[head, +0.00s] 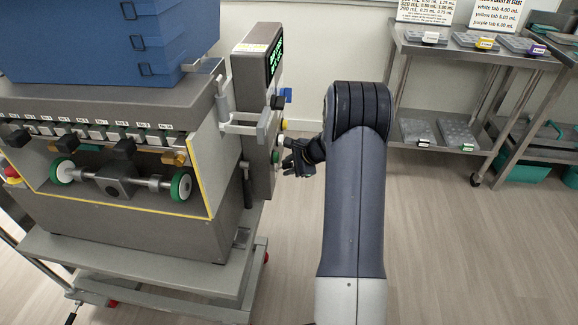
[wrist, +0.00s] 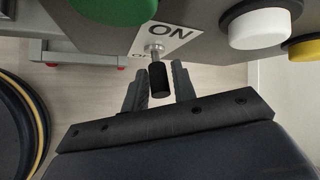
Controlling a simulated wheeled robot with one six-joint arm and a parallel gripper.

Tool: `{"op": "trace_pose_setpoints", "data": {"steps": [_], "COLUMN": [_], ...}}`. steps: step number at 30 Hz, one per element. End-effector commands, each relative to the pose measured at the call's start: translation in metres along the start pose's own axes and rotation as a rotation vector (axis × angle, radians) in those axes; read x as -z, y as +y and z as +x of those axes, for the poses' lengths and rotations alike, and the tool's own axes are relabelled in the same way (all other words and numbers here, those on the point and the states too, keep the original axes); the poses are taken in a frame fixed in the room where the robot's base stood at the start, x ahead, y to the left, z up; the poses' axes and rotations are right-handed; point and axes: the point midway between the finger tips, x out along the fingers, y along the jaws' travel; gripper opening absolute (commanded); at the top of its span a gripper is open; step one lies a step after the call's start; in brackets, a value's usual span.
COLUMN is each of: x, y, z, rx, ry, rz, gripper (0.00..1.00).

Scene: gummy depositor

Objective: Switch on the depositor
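The depositor (head: 125,195) stands at the left in the head view, with a grey control box (head: 254,110) on its right side. In the wrist view, a toggle switch (wrist: 159,80) with a metal stem and black tip sticks out beside a white label (wrist: 172,33) reading ON. A second word on the label is mostly hidden by the switch. My gripper (wrist: 158,85) is open, with one finger on each side of the black tip and visible gaps between. In the head view, my gripper (head: 298,160) is beside the lower part of the control box.
A green button (wrist: 113,8), a white button (wrist: 260,25) and a yellow button (wrist: 304,47) flank the switch in the wrist view. A blue hopper (head: 110,40) tops the depositor. Metal shelving (head: 470,55) with trays stands at the right. The floor between is clear.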

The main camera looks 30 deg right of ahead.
Motion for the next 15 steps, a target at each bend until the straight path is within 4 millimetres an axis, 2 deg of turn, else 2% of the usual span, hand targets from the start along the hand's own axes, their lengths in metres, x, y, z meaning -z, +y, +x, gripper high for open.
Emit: {"op": "trace_pose_setpoints", "data": {"steps": [1, 4, 11, 15], "x": [0.000, 0.000, 0.000, -0.001], "y": [0.000, 0.000, 0.000, -0.001], "z": [0.000, 0.000, -0.001, -0.012], "rx": [0.000, 0.000, 0.000, 0.001], "ry": [0.000, -0.001, -0.001, -0.001], "rz": [0.000, 0.000, 0.000, 0.000], "gripper": [0.30, 0.38, 0.38, 0.38]}}
